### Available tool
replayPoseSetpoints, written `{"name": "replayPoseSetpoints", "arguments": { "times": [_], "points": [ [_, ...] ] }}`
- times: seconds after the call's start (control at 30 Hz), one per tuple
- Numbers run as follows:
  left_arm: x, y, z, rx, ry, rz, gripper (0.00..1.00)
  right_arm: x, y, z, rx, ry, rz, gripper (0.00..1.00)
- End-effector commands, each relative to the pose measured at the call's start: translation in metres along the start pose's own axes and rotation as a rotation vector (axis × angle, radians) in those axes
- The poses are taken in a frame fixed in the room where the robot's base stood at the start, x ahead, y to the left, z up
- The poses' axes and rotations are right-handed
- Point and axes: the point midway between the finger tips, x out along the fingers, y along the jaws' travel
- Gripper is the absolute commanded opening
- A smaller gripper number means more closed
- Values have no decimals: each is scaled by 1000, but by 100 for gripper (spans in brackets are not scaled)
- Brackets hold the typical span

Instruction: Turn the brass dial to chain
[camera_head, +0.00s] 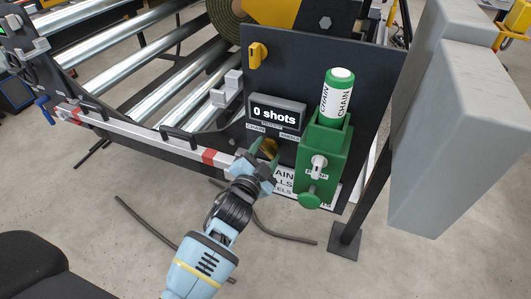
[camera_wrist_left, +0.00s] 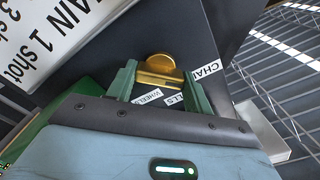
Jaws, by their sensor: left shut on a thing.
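The brass dial (camera_head: 268,147) sits on the dark panel below a counter display (camera_head: 275,113) reading "0 shots". In the left wrist view the dial (camera_wrist_left: 157,66) shows as a gold disc with a raised bar. My left gripper (camera_head: 260,160) is shut on the dial, its green fingers (camera_wrist_left: 160,78) on either side of the bar. Where the dial points is unclear, as the gripper partly covers it. My right gripper is out of view.
A green pump holder (camera_head: 322,158) with a white and green CHAIN canister (camera_head: 338,97) stands right of the dial. A grey box on a post (camera_head: 455,130) is farther right. A red-and-white rail (camera_head: 150,140) and metal rollers are left.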

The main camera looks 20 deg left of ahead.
Motion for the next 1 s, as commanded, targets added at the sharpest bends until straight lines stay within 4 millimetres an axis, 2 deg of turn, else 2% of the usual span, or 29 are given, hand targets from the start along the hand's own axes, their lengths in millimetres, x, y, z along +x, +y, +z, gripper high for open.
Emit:
{"name": "replayPoseSetpoints", "arguments": {
  "times": [0.07,0.1,0.23,0.6,1.0],
  "points": [
    [0,1,1,-5,-2,1,28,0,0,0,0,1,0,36],
    [0,1,1,-5,-2,1,56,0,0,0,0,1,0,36],
    [0,0,0,-4,-1,1,73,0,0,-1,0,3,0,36],
    [-5,0,0,-2,-1,1,73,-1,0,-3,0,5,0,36],
    [-61,1,1,-3,-2,2,73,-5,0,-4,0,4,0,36]
  ]
}}
